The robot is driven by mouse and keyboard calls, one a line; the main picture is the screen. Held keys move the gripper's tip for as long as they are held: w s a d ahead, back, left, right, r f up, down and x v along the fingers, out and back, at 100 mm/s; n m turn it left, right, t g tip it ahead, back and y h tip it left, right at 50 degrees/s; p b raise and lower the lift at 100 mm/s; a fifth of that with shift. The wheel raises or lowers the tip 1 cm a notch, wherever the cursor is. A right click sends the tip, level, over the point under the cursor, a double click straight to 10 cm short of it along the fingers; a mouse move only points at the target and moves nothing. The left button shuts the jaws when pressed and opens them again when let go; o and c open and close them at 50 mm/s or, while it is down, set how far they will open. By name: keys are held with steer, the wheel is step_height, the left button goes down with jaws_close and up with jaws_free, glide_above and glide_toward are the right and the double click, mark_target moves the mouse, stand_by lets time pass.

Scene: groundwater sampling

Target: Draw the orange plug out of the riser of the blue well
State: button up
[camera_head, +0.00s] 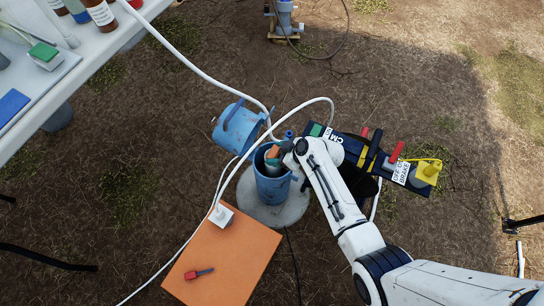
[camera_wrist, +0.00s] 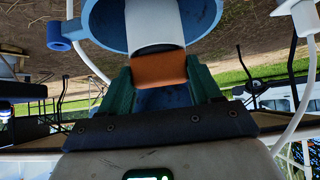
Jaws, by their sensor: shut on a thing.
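The blue well (camera_head: 270,190) stands on a round concrete pad in the middle of the head view, its hinged lid (camera_head: 240,130) swung open to the upper left. Its blue casing also shows at the top of the wrist view (camera_wrist: 100,22). The orange plug (camera_wrist: 160,68) sits between the green fingers of my gripper (camera_wrist: 163,82), which is shut on it. The plug meets the end of the white riser (camera_wrist: 153,22); I cannot tell how deep it sits. In the head view, the plug (camera_head: 272,152) shows at the well mouth beside my gripper (camera_head: 281,150).
An orange case (camera_head: 222,262) with a red-handled tool (camera_head: 198,273) lies left of the well. A white hose (camera_head: 185,57) loops past the lid. A white table (camera_head: 100,45) fills the upper left.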

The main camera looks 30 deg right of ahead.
steer(key=shift+r, duration=0.15)
step_height(320, 180, up, 7)
steer(key=p, duration=0.5)
steer(key=shift+p, duration=0.4)
stand_by(0.8)
stand_by(0.3)
